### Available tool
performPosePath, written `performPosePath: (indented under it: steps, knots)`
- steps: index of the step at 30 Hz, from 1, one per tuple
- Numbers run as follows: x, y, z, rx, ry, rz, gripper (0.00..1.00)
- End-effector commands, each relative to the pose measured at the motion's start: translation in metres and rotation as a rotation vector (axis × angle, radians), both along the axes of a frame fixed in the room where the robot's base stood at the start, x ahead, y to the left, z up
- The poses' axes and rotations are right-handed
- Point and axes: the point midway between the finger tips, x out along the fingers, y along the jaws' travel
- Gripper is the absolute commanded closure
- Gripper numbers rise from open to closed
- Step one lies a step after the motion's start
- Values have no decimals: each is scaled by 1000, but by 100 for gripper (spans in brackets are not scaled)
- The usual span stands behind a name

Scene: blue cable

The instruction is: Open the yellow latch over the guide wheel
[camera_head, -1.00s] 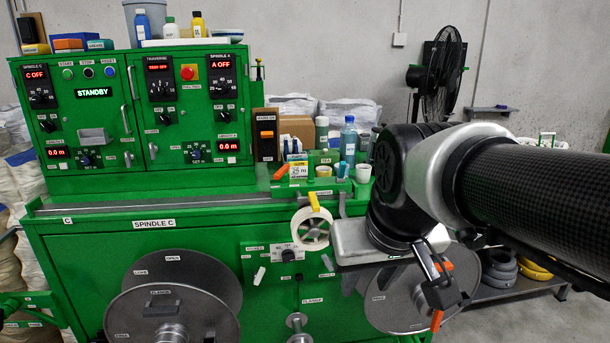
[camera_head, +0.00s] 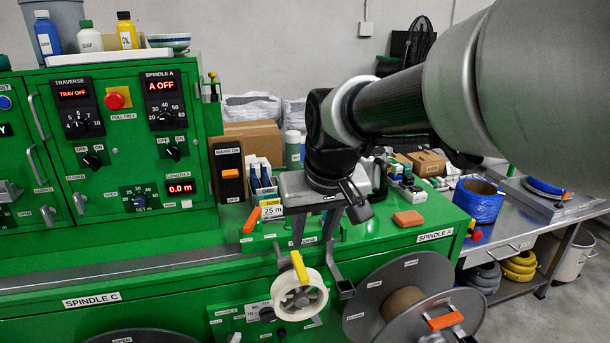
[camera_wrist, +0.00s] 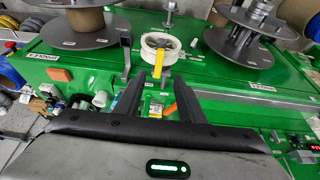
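The yellow latch (camera_head: 299,267) lies over the rim of the white guide wheel (camera_head: 312,298) on the front of the green machine. In the wrist view the latch (camera_wrist: 158,64) shows ahead of my fingers, pointing toward me, with the wheel (camera_wrist: 161,44) behind it. My gripper (camera_head: 313,240) is just above and behind the latch in the head view. In the wrist view my gripper (camera_wrist: 155,76) is open, its two dark fingers apart with nothing held. The latch appears roughly in line with the gap and apart from the fingers.
A grey bracket (camera_head: 341,270) stands right beside the wheel. A spool (camera_head: 403,302) is at the lower right. An orange block (camera_head: 408,219) lies on the green top.

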Motion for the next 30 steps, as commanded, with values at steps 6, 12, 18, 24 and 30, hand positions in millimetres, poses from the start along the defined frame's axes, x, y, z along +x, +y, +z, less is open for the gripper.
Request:
performPosePath:
  steps: [6, 12, 18, 24, 30]
  knots:
    - [14, 4, -42, -1, 7, -1, 64]
    - [30, 9, -83, -1, 7, 0, 64]
    - [46, 13, -121, -1, 6, 0, 64]
    - [56, 16, -144, -1, 4, -1, 64]
    - [59, 17, -151, 0, 1, -1, 64]
